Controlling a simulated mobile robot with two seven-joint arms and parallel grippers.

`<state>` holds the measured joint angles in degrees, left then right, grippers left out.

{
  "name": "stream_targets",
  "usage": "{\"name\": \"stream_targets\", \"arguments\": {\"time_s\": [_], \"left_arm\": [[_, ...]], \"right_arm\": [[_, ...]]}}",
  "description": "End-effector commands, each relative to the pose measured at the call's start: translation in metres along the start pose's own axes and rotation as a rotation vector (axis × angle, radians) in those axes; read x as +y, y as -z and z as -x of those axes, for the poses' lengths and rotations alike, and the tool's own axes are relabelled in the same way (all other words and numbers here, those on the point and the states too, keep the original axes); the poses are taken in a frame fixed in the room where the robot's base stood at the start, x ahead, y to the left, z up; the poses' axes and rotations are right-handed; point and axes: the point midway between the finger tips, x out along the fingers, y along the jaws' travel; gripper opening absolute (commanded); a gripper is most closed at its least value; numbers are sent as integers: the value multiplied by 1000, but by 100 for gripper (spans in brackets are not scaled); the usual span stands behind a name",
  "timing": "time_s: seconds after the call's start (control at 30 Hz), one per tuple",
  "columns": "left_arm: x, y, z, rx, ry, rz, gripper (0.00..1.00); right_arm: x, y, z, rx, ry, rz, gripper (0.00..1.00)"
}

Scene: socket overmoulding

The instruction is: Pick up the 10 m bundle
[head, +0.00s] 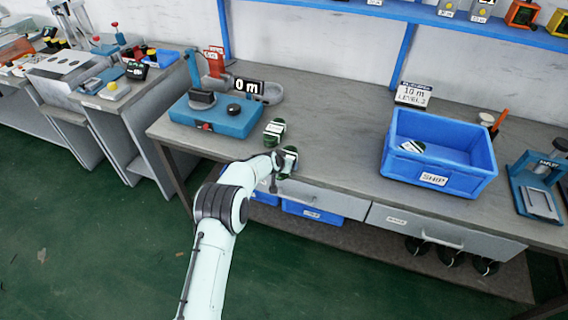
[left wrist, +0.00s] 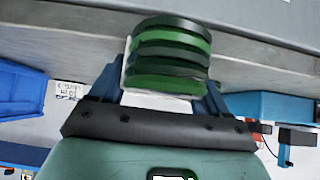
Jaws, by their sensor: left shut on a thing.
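My left gripper (head: 281,161) is at the front edge of the bench, left of the middle in the head view. It is shut on a coiled green and black bundle (head: 290,155) with a white band. In the left wrist view the bundle (left wrist: 168,50) sits between the two blue fingers, its white band partly hidden. Another green bundle (head: 275,131) with a white label lies on the bench just behind it. A further bundle (head: 412,147) lies in the blue bin. No length is readable on the bundles. My right gripper is not in view.
The blue bin (head: 440,179) marked SHIP stands on the right, a 10 m sign (head: 412,94) behind it.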

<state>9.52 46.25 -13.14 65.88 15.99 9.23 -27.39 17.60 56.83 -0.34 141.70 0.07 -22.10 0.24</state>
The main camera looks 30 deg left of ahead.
Motion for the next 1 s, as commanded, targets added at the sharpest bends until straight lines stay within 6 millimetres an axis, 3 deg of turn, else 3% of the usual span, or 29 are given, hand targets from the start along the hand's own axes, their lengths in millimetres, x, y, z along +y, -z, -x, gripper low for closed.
{"name": "stream_targets", "arguments": {"time_s": [0.1,0.13,0.2,0.57,0.73,1.0], "left_arm": [[0,1,0,3,0,0,36],[0,1,0,3,1,0,80],[0,1,0,3,1,0,100],[0,1,8,2,1,0,100],[0,1,35,3,0,0,100],[1,2,95,4,-1,1,100]], "right_arm": [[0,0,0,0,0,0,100],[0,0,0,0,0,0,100],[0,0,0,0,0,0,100],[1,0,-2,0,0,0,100],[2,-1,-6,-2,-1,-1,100],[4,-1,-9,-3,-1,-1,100]]}}
